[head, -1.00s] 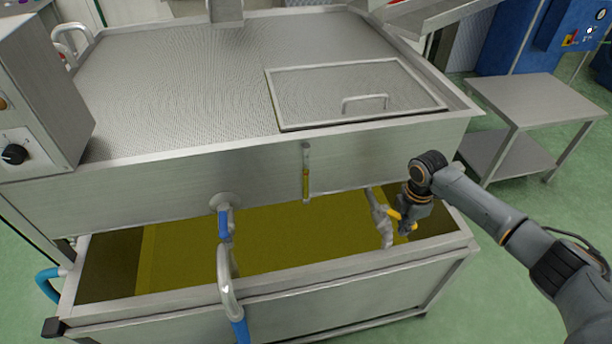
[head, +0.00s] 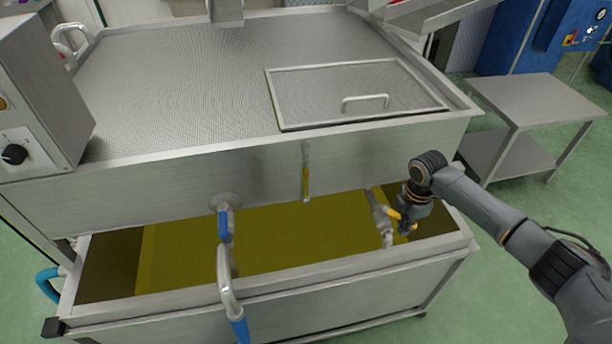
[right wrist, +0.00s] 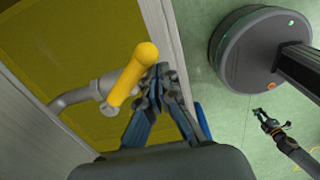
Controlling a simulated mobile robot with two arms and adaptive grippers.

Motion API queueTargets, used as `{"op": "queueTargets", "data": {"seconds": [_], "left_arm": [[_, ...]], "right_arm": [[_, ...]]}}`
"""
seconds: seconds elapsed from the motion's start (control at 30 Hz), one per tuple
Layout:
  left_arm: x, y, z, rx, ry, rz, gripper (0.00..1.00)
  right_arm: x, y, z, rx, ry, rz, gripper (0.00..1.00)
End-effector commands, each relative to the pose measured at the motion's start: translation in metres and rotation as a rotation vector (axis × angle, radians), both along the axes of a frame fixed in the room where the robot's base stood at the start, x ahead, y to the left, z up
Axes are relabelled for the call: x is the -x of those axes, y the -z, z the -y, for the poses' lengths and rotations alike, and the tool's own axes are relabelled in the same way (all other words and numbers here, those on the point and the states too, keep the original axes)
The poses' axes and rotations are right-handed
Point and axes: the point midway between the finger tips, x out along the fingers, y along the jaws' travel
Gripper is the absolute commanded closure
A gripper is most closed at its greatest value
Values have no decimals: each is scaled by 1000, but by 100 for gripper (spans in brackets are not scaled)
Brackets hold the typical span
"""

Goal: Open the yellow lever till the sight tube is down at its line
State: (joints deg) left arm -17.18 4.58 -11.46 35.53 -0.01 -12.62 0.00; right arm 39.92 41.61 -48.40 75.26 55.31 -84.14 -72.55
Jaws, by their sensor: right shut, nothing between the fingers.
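The yellow lever (head: 395,213) sits on a grey valve (head: 379,212) low on the front of the steel tank. In the right wrist view the yellow lever (right wrist: 132,74) sticks out from its pipe. My right gripper (head: 405,232) is shut and empty; in its wrist view its fingertips (right wrist: 161,75) are close beside the lever's end, and I cannot tell whether they touch. The sight tube (head: 306,172) stands upright on the tank front with yellow liquid in it; its exact level and line are too small to read. My left gripper (right wrist: 261,115) shows small in the wrist view.
A trough of yellow-green liquid (head: 260,240) lies below the tank. A blue-handled valve (head: 225,222) and a bent pipe (head: 228,285) stand left of the lever. A lidded mesh panel (head: 350,90) tops the tank. A steel table (head: 540,100) stands right.

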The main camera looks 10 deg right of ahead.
Motion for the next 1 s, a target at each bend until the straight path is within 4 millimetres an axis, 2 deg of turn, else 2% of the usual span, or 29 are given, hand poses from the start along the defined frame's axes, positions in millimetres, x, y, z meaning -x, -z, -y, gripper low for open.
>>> {"op": "queueTargets", "data": {"seconds": [0.37,0.73,1.0], "left_arm": [[0,1,0,0,0,0,100],[0,18,0,0,0,0,100],[0,18,0,0,0,0,100]], "right_arm": [[-1,0,1,0,0,0,100],[-24,1,28,1,3,2,100],[-26,0,32,1,1,1,100]]}}
